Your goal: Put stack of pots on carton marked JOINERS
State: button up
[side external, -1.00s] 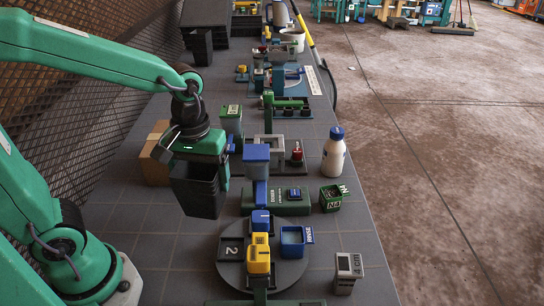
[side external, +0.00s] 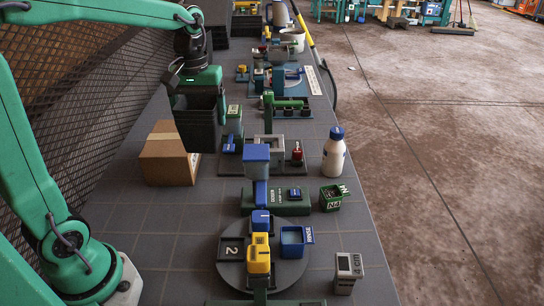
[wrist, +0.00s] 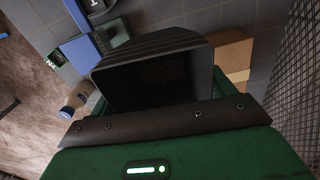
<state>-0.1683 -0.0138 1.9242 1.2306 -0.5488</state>
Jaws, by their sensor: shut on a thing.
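The stack of pots (side external: 198,125) is black, square and ribbed, and hangs upright from my gripper (side external: 198,90). In the wrist view the stack (wrist: 150,80) fills the space in front of my gripper, with its dark open mouth towards the camera. My gripper is shut on the stack's rim; the fingertips are mostly hidden. A brown cardboard carton (side external: 168,158) stands on the bench just nearer the camera and left of the stack; it also shows in the wrist view (wrist: 232,55). Its top is clear. No JOINERS lettering can be read on it.
A turntable (side external: 290,268), a green container (side external: 333,197) and a white bottle (side external: 334,155) are nearer the camera. A mesh fence runs along the left. The bench before the carton is bare.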

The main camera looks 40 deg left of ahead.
jog(key=w+a+r, duration=0.2)
jog(key=a+r, duration=0.2)
jog(key=a, duration=0.4)
jog(key=shift+a+n, duration=0.35)
jog(key=shift+n, duration=0.05)
jog(key=shift+a+f, duration=0.1)
jog(key=a+f, duration=0.7)
jog(key=a, duration=0.4)
jog(key=shift+s+a, duration=0.2)
jog(key=shift+s, duration=0.25)
jog(key=shift+f, duration=1.95)
jog(key=shift+f, duration=0.1)
jog(key=o, duration=0.9)
jog(key=shift+o, duration=0.2)
